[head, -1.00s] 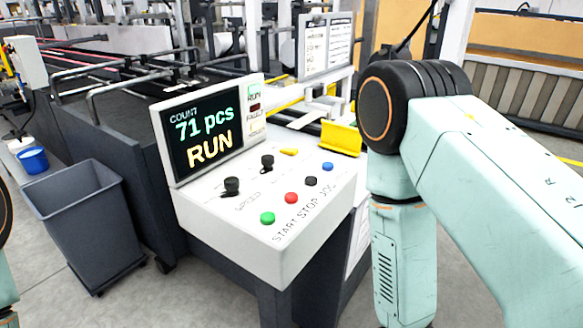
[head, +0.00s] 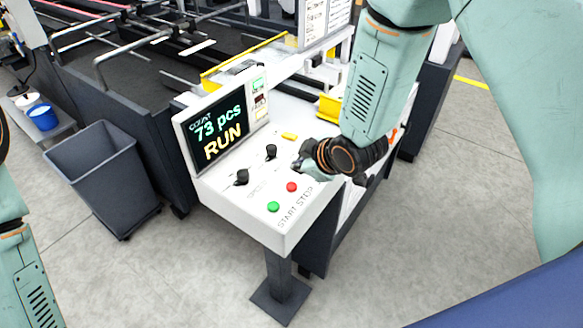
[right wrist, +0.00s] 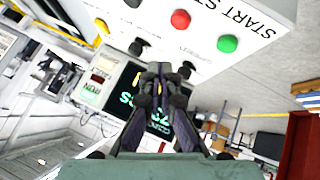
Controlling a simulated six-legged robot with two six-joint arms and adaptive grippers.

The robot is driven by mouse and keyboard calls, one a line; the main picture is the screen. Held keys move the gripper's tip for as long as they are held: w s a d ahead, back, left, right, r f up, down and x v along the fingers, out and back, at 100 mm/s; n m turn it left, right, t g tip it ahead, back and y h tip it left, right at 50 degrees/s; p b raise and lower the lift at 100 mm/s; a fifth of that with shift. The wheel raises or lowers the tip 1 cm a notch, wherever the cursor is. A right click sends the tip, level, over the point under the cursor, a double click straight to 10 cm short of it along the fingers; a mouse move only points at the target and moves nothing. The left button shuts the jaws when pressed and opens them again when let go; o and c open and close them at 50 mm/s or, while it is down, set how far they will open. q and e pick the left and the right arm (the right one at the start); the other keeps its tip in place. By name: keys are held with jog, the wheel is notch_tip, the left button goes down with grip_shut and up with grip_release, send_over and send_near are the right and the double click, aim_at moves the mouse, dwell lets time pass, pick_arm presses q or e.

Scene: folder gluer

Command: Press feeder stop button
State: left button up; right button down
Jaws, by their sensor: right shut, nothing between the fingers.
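The red button (head: 291,187) sits on the white sloped control panel (head: 235,205), beside the printed word STOP. The green button (head: 273,207) is nearer the front, by START. My right gripper (head: 299,163) is over the panel, just behind the red button; whether it touches the panel is unclear. It hides the black and blue buttons there. In the right wrist view its fingers (right wrist: 160,72) are shut and empty, with the red button (right wrist: 180,19) and green button (right wrist: 228,43) beyond the tips. My left arm shows at the left edge, its gripper out of view.
The display (head: 216,132) reads 73 pcs and RUN. Two black knobs (head: 242,177) (head: 271,152) stand on the panel close to the buttons. A grey bin (head: 103,180) stands left of the panel.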

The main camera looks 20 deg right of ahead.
aim_at(294, 188)
pick_arm(q)
jog(key=shift+r, duration=0.65)
pick_arm(e)
jog(key=r, duration=0.1)
jog(key=w+r+n, duration=0.2)
jog(key=shift+w+a+y, duration=0.15)
jog(key=shift+a+y, duration=0.15)
pick_arm(q)
jog(key=shift+f, duration=0.15)
pick_arm(e)
jog(key=shift+f, duration=0.15)
pick_arm(q)
notch_tip(294, 188, down, 7)
jog(key=b, duration=0.6)
jog(key=shift+b, duration=0.4)
pick_arm(e)
notch_tip(294, 188, down, 9)
jog(key=shift+r, duration=0.2)
pick_arm(q)
jog(key=shift+f, duration=0.25)
pick_arm(e)
jog(key=shift+f, duration=0.4)
